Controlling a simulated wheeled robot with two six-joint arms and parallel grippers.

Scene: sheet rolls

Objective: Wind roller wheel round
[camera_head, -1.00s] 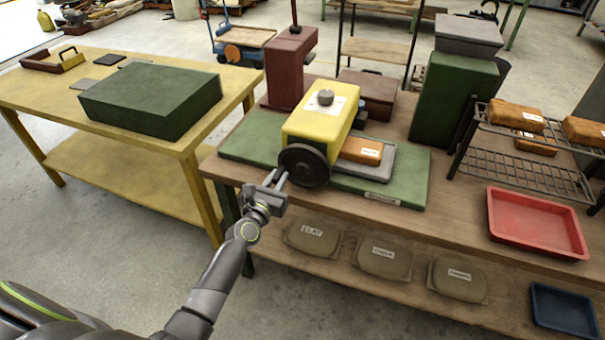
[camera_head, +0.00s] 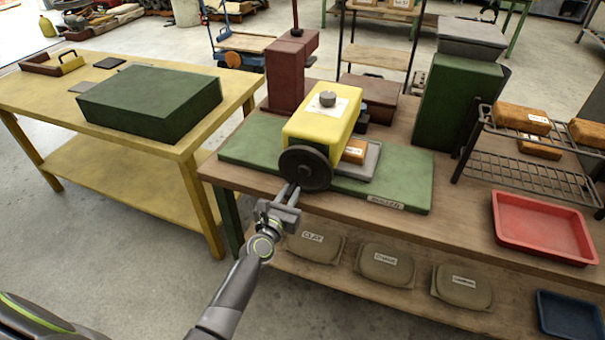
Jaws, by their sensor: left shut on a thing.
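The roller machine has a yellow housing (camera_head: 320,125) with a round knob on top, standing on a green base board (camera_head: 405,180). Its dark wheel (camera_head: 308,165) faces me at the front. My left gripper (camera_head: 289,190) is at the wheel's lower left edge, its fingers shut on the wheel; the exact grip point is small and partly hidden. A brown block (camera_head: 355,150) with a white label lies on a grey tray (camera_head: 368,165) at the roller's right side, its left part hidden by the housing. My right gripper is not in view.
A red-brown column (camera_head: 285,75) and box (camera_head: 368,92) stand behind the roller, with a green bin (camera_head: 445,105) at right. A wire rack (camera_head: 535,175) and red tray (camera_head: 540,228) are farther right. Clay bags (camera_head: 387,265) lie on the lower shelf.

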